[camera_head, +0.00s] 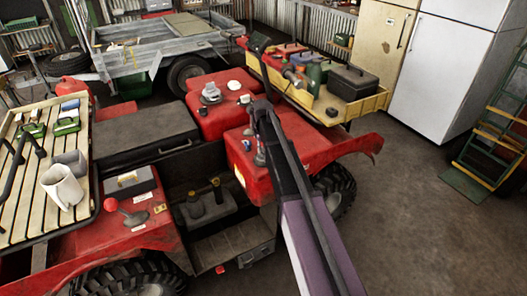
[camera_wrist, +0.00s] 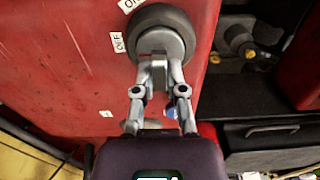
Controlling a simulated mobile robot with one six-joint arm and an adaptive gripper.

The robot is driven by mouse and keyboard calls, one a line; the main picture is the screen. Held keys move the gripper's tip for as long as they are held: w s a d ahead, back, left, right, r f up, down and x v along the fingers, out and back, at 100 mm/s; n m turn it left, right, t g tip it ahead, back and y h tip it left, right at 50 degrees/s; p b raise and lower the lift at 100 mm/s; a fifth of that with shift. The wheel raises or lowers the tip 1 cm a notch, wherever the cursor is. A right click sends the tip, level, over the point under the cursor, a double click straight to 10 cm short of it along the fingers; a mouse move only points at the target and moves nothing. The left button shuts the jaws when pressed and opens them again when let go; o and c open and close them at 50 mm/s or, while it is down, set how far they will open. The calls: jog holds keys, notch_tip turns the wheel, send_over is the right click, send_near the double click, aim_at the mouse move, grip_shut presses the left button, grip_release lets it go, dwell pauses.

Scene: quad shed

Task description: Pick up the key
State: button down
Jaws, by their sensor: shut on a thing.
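The key (camera_wrist: 159,72) is a small grey piece at the middle of a round grey switch (camera_wrist: 166,32) in the wrist view. The switch sits on a red panel with ON and OFF labels. My gripper (camera_wrist: 160,68) is shut on the key, with one finger on each side of its head. The key's lower part is hidden, so I cannot tell whether it is still seated in the switch. In the head view my arm reaches over the red quad's front body (camera_head: 285,150); the key is too small to make out there.
A yellow front rack (camera_head: 372,106) carries a black toolbox (camera_head: 352,82) and cans. A grey trailer (camera_head: 150,45) stands behind the quad.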

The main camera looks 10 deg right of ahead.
jog(key=shift+r, duration=0.15)
notch_tip(320, 180, up, 3)
jog(key=p, duration=0.3)
jog(key=shift+r+p, duration=0.2)
jog(key=shift+p, duration=0.1)
jog(key=s+r+p, duration=0.1)
jog(key=s, duration=1.5)
jog(key=shift+r, duration=0.15)
jog(key=shift+r, duration=0.1)
jog(key=shift+r+p, duration=0.45)
jog(key=shift+p, duration=0.25)
